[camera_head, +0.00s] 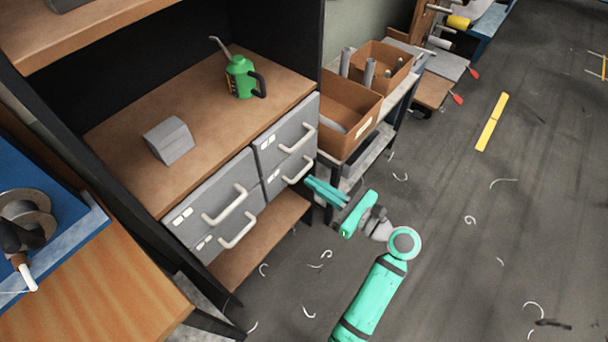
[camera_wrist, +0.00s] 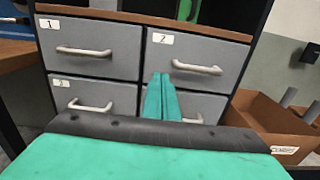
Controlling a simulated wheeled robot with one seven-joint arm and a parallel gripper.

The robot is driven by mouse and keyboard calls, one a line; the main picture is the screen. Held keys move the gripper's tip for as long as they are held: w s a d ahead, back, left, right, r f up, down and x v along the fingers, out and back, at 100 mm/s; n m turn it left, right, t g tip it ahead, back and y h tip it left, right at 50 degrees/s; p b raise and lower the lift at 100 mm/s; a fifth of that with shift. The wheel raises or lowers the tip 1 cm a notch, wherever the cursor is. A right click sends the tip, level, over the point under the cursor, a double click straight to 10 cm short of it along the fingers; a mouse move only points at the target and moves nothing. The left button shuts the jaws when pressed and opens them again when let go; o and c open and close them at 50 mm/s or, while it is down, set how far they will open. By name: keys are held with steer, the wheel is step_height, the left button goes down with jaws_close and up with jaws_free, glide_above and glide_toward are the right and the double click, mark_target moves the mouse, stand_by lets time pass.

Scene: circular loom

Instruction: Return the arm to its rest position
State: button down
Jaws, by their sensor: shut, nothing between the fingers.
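My gripper (camera_head: 310,182) is teal and shut, with nothing between its fingers. In the head view its fingertips are close to the right-hand drawers of the grey drawer unit (camera_head: 252,168); I cannot tell whether they touch. In the wrist view the closed fingers of my gripper (camera_wrist: 161,78) point at the drawer fronts and cover part of the lower right drawer. All the drawers of the unit (camera_wrist: 120,70) look closed. My arm reaches in from the bottom of the head view.
A green oil can (camera_head: 240,76) and a grey block (camera_head: 168,140) stand on the wooden top. Cardboard boxes (camera_head: 345,112) sit on a cart to the right. A wooden bench (camera_head: 95,290) is at lower left. Open floor (camera_head: 470,230) lies on the right, with scattered white scraps.

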steer(key=shift+s+d, duration=0.3)
steer(key=shift+d, duration=0.1)
